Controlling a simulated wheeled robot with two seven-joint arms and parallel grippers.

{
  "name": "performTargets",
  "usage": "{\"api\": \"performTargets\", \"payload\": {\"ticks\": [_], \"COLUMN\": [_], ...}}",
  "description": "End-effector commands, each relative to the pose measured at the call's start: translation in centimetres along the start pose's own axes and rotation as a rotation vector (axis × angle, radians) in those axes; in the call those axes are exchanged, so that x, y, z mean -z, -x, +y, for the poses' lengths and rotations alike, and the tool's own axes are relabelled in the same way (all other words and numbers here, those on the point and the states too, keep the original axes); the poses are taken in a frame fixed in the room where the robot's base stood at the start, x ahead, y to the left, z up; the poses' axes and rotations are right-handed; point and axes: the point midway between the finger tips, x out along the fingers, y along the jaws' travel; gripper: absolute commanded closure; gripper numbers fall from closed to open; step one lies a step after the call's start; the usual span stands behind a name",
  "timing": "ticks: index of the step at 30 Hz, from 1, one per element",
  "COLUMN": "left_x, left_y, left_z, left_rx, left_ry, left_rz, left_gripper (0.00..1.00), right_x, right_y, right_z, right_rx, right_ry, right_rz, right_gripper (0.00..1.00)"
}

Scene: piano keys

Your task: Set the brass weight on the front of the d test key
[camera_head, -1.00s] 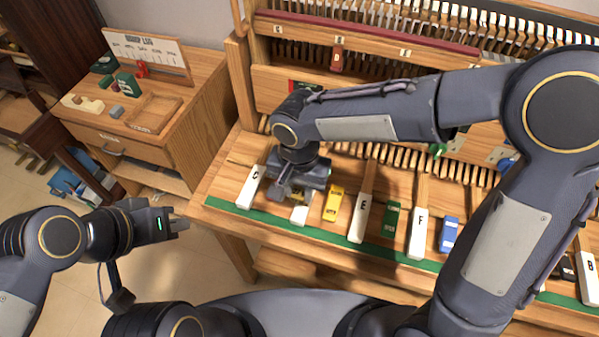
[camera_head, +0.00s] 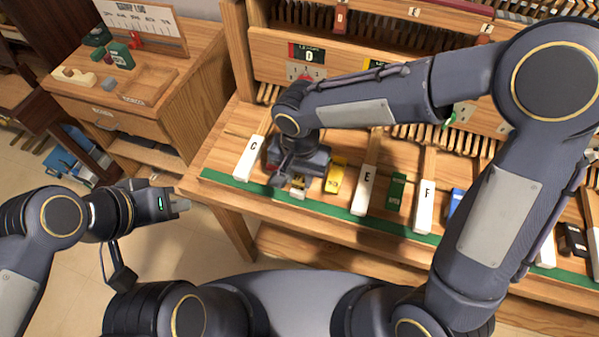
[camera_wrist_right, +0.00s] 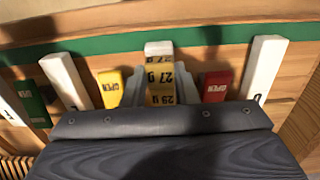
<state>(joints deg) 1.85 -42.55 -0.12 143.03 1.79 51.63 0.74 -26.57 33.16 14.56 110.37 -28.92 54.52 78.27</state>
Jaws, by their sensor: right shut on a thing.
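The brass weight, yellow with dark "27 g" and "29 g" markings, shows in the right wrist view (camera_wrist_right: 160,78) between the fingers of my right gripper (camera_wrist_right: 160,92). My right gripper is shut on it. It is over the white front of the d test key (camera_wrist_right: 158,48), whose tip sticks out beyond the weight. Whether the weight touches the key I cannot tell. In the head view the key's tip (camera_head: 298,194) shows just below my right gripper, which hides most of the key. My left gripper (camera_head: 180,207) is away from the bench at the left; its jaw gap is unclear.
A yellow block (camera_head: 336,178) and a red "OPEN" block (camera_wrist_right: 215,85) flank the d key. White keys C (camera_head: 250,160) and E (camera_head: 363,190) stand further out. A green strip (camera_head: 330,208) runs along the bench front. A side cabinet (camera_head: 150,100) stands left.

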Motion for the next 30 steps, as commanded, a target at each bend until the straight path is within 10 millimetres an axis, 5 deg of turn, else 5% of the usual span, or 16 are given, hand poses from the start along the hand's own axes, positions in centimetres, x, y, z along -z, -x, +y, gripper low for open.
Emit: {"api": "performTargets", "payload": {"ticks": [30], "left_x": [-0.5], "left_y": [-1.1], "left_z": [-0.5], "left_rx": [0.0], "left_ry": [0.0], "left_rz": [0.0], "left_gripper": [1.0], "right_x": [0.0], "right_y": [-1.2], "right_z": [0.0], "right_rx": [0.0], "right_ry": [0.0], "right_rz": [0.0], "right_gripper": [0.95]}}
